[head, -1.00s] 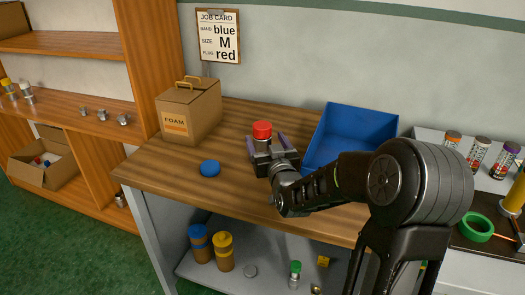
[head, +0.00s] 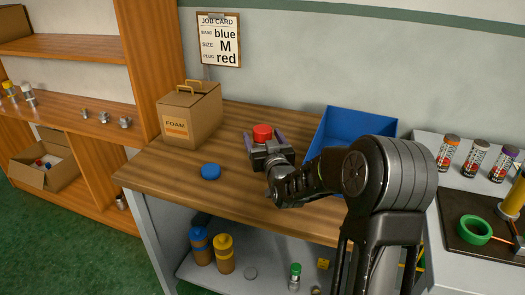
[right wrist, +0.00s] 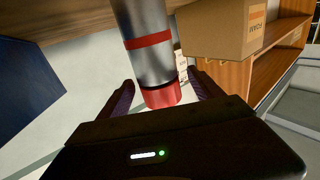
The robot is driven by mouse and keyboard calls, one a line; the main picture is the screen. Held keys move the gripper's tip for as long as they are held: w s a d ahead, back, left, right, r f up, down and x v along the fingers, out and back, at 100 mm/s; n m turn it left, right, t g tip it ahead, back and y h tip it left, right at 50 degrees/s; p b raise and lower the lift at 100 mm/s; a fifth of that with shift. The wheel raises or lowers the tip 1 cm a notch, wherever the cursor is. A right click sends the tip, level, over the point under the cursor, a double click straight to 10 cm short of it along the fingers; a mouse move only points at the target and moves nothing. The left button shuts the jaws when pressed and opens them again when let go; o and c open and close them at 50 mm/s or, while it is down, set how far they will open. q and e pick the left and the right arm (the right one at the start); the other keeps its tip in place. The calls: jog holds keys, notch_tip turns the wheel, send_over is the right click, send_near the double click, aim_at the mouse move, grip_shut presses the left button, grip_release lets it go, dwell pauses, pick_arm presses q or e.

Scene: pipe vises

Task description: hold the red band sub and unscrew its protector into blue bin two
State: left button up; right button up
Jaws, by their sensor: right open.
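The red band sub (right wrist: 150,52) is a silver cylinder with a red band, standing on the wooden workbench; the right wrist view shows it upside down. Its red protector (head: 262,132) caps the upper end and also shows in the right wrist view (right wrist: 163,94). My right gripper (head: 264,140) is open, with one purple-padded finger on each side of the protector; I cannot tell whether either touches. In the head view the gripper hides the sub's body. A blue bin (head: 357,122) stands right of the sub; no number shows on it. My left gripper is out of view.
A blue round cap (head: 210,171) lies near the bench's front edge. A cardboard FOAM box (head: 190,120) stands at the back left. A job card (head: 219,40) hangs on the wall. My right arm crosses in front of the bin.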

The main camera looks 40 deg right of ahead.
jog(key=x, duration=0.3)
jog(key=shift+w+d+f+p, duration=0.1)
jog(key=shift+w+d+p, duration=0.1)
jog(key=shift+w+p, duration=0.15)
jog(key=shift+c, duration=0.4)
grip_shut()
dwell(0.5)
